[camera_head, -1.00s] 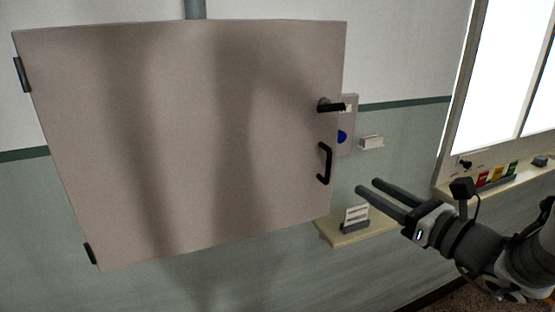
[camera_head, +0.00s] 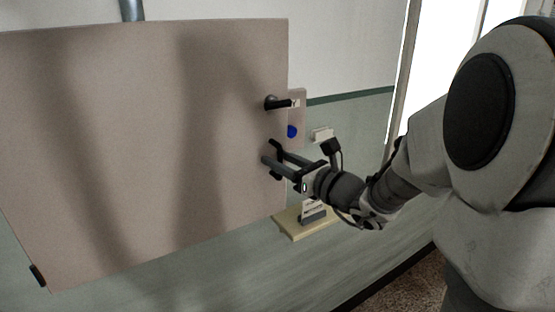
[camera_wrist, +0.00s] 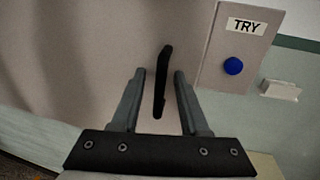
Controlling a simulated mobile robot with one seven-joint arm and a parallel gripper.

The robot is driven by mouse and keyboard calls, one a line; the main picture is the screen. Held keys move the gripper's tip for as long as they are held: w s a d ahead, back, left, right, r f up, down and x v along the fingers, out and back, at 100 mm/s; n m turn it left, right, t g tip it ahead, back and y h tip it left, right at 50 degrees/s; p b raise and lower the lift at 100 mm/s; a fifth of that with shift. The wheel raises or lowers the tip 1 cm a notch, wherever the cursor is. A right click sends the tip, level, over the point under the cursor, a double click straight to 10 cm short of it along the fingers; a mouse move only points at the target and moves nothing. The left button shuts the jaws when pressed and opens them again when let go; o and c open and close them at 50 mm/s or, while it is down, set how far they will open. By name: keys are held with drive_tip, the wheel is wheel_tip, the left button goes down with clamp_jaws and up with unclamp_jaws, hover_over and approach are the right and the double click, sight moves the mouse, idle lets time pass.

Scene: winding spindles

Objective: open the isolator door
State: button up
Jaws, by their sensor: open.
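The isolator door (camera_head: 130,140) is a large beige-grey panel that looks shut, hinged on its left side. A black turn handle (camera_head: 278,103) sticks out near its upper right edge. Below it is a black pull handle (camera_head: 276,150), partly hidden by my fingers. In the wrist view the pull handle (camera_wrist: 161,84) stands between my two fingers, with a gap showing on each side. My gripper (camera_head: 272,156) is open around the pull handle; it also shows in the wrist view (camera_wrist: 158,78). I cannot tell any contact.
Right of the door is a plate marked TRY with a blue button (camera_wrist: 233,66). A small white box (camera_head: 321,134) is on the wall. A small yellowish shelf (camera_head: 292,227) with a card holder (camera_head: 313,212) sits below my gripper. A window is behind my arm.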

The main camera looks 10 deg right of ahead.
clamp_jaws()
idle(1.3)
